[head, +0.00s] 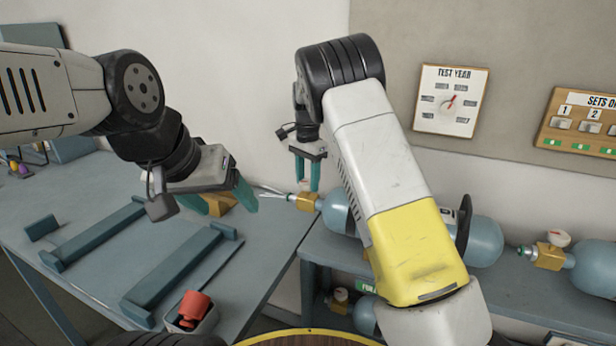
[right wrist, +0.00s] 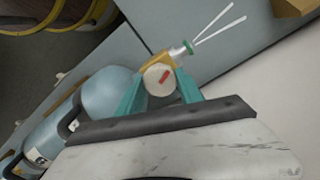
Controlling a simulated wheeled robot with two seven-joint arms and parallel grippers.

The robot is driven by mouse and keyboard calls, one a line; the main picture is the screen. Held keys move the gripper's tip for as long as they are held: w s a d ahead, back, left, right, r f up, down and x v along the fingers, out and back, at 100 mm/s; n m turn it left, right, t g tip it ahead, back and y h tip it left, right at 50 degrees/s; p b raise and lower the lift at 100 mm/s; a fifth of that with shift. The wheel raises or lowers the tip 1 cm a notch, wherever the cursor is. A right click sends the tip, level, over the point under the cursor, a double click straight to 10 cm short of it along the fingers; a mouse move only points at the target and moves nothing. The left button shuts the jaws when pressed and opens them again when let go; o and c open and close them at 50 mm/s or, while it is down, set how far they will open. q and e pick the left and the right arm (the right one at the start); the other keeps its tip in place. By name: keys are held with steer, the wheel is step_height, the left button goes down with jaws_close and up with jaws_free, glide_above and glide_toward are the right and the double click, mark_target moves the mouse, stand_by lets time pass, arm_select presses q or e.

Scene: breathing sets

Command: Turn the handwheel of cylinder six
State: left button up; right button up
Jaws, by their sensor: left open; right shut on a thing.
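My right gripper (head: 307,189) is shut on a white round handwheel (right wrist: 157,79) with a red mark, on the brass valve (head: 303,201) of a blue cylinder (head: 338,212). In the right wrist view, the teal fingers (right wrist: 158,92) stand on either side of the handwheel, and the cylinder (right wrist: 110,92) lies on its side. I cannot read a number on this cylinder. My left gripper (head: 222,204) is open and empty above the left table.
Another blue cylinder (head: 594,266) with a white handwheel (head: 559,239) lies to the right. A lower-shelf cylinder (head: 365,314) sits below. The left table (head: 90,220) carries teal racks (head: 178,275), a grey bin (head: 192,318) with a red item and a yellow block. A dial board (head: 450,100) hangs behind.

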mark_target(308, 182)
steer(key=shift+n, duration=2.2)
steer(key=o, duration=1.4)
steer(key=shift+r, duration=3.95)
